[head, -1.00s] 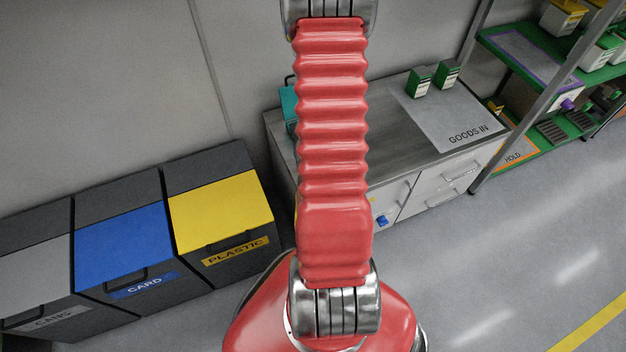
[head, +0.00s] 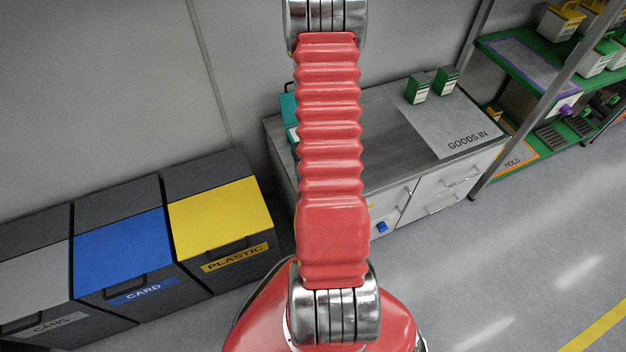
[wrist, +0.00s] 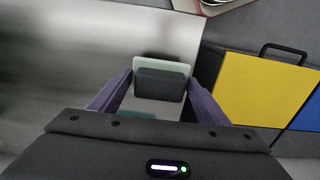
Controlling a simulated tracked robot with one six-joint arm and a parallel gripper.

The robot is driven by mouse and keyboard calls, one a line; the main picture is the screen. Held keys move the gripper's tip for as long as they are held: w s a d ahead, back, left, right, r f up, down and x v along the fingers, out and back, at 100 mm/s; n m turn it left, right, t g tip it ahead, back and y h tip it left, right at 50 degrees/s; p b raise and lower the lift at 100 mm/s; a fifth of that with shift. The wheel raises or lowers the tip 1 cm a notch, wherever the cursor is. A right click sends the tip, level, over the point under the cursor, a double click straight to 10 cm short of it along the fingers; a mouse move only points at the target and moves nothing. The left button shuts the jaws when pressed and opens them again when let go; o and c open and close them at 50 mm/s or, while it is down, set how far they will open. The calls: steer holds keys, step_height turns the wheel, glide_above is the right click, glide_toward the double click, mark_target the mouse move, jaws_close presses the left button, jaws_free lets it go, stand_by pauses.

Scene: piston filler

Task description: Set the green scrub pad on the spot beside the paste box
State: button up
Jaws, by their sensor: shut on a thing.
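In the wrist view my gripper (wrist: 161,80) has its two purple fingers on either side of a pale green slab with a dark grey block on its near face, which looks like the green scrub pad (wrist: 174,68). My gripper is shut on it. A teal surface (wrist: 138,114) shows below it, partly hidden by the gripper body. My gripper is out of the head view. I cannot tell which box is the paste box; two green-and-white boxes (head: 418,88) stand on the grey GOODS IN mat (head: 455,130). The spot beside the paste box cannot be made out.
A grey counter (head: 390,150) stands behind my arm, with a teal object (head: 288,105) at its left end. Bins with blue (head: 120,245) and yellow (head: 220,213) lids stand left. A green shelf rack (head: 530,65) stands right. The floor at right is clear.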

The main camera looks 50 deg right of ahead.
steer(key=shift+f, duration=2.1)
steer(key=o, duration=1)
steer(key=shift+r, duration=0.1)
step_height(320, 180, up, 12)
steer(key=shift+f, duration=0.1)
